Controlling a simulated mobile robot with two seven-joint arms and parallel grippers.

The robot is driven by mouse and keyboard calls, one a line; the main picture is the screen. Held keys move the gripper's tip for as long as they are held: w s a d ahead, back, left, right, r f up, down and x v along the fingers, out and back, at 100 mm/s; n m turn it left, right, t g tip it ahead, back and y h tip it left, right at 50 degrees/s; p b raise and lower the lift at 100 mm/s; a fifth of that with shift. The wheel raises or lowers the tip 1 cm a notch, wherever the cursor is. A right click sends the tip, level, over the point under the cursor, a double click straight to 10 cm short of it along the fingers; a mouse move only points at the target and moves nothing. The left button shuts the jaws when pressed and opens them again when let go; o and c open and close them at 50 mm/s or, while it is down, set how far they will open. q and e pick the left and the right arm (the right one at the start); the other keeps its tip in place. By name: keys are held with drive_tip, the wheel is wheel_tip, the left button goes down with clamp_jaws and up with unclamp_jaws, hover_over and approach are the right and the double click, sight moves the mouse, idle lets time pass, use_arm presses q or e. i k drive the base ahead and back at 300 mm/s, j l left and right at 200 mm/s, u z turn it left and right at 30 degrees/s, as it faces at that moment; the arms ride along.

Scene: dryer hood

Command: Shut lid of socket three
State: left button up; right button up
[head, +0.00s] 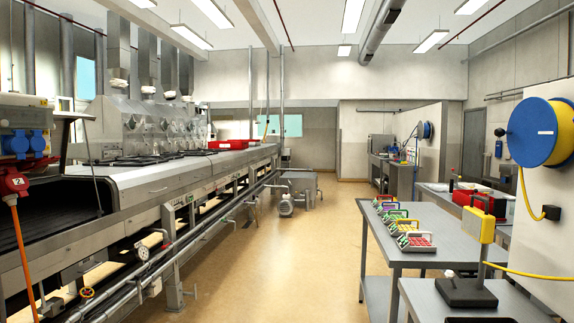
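A socket box (24,116) is at the far left edge, partly cut off by the frame. It has two blue sockets side by side, a left one (15,145) and a right one (38,143); both look covered by blue lids. Below them a red plug or socket (12,183) carries a small label that looks like a 2, and an orange cable (22,255) hangs from it. I cannot make out a number three or an open lid. Neither of my grippers is in view.
A long steel machine (150,190) fills the left side, with pipes and a gauge (143,253) along its front. A blue and yellow cable reel (541,133) hangs right. The middle floor (300,270) is clear.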

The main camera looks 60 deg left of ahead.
sight(41, 163)
drive_tip(key=j+u, duration=0.1)
drive_tip(key=u, duration=2.9)
drive_tip(key=i+j+u, duration=0.2)
drive_tip(key=i, duration=0.35)
drive_tip(key=i+j+u, duration=0.15)
drive_tip(key=i, duration=0.4)
drive_tip(key=j, duration=0.1)
